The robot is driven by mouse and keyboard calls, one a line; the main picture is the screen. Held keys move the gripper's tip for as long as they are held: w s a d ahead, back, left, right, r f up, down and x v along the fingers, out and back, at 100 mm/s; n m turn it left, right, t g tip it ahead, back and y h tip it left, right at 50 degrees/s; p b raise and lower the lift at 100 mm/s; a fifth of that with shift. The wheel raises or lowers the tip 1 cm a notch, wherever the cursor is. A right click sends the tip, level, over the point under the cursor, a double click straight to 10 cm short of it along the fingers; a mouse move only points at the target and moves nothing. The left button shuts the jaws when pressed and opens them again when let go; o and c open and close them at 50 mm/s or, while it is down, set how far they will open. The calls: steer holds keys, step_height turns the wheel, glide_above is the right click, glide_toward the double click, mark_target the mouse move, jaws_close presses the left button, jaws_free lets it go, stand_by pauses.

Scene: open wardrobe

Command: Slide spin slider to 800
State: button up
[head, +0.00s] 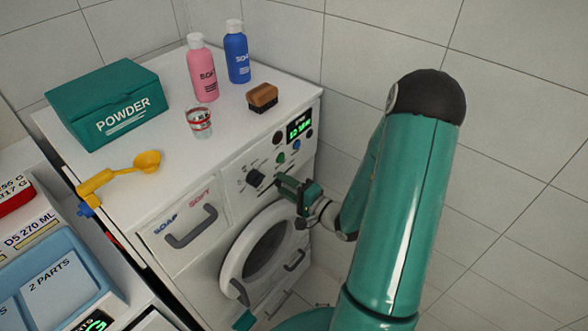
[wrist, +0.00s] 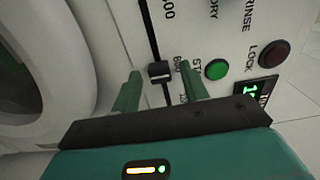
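The spin slider (wrist: 160,71) is a small dark knob on a vertical black slot in the washing machine's panel, seen in the wrist view. A partly hidden label that may read 800 or 600 lies just right of the knob; another ending in 00 is higher up. My gripper (wrist: 160,80) is open, with one green finger left of the knob and one right of it. I cannot tell whether either finger touches it. In the head view my gripper (head: 290,186) is at the machine's front panel and hides the slider.
The washing machine (head: 180,190) has a round door (head: 258,255) below the panel and a dark dial (head: 255,178) left of my gripper. A green button (wrist: 216,69) and a dark red lock button (wrist: 273,54) lie to the right. Bottles and a powder box (head: 110,105) stand on top.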

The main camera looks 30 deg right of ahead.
stand_by(0.4)
steer(key=v, duration=0.7)
stand_by(0.6)
stand_by(0.4)
